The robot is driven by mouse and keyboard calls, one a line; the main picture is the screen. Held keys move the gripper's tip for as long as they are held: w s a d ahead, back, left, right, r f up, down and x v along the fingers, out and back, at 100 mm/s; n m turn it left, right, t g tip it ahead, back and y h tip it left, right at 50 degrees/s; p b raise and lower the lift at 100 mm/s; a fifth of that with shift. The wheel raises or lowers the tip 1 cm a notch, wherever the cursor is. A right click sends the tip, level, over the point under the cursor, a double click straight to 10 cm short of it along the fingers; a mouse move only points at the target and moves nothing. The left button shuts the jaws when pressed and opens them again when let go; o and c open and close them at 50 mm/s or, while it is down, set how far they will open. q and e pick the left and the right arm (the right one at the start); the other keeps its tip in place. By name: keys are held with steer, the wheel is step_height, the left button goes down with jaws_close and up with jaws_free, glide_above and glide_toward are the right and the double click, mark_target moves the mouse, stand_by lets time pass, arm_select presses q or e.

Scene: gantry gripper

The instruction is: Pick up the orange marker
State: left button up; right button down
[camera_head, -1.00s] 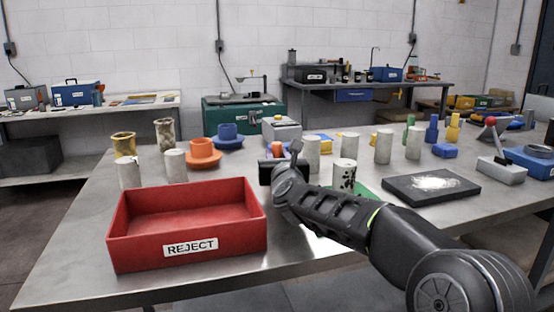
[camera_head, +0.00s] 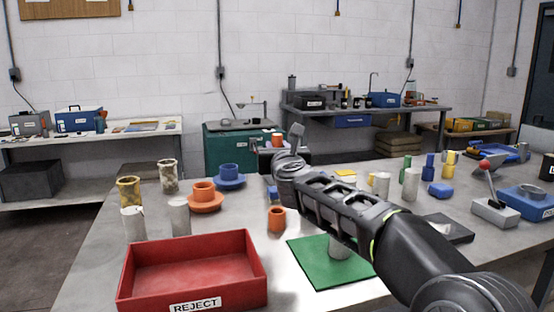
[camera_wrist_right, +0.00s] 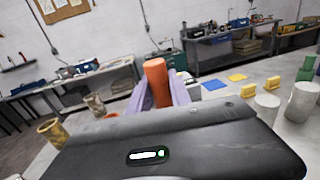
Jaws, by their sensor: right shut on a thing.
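The orange marker is a plain orange cylinder. In the right wrist view the orange marker (camera_wrist_right: 156,82) stands upright between the two fingers of my right gripper (camera_wrist_right: 160,97). In the head view my right gripper (camera_head: 281,152) is raised above the far part of the table, and the top of the orange marker (camera_head: 277,139) shows over it. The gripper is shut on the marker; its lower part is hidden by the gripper. My left gripper is not in view.
A red REJECT tray (camera_head: 190,275) stands at the front left. A small orange cup (camera_head: 276,219) sits beside the green mat (camera_head: 312,266). Orange and blue flanged parts and worn cylinders stand at the left. Several cylinders and a joystick box (camera_head: 494,212) are at the right.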

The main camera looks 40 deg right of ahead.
steer(key=shift+r+p, duration=0.45)
steer(key=shift+r, duration=0.9)
steer(key=shift+f, duration=0.1)
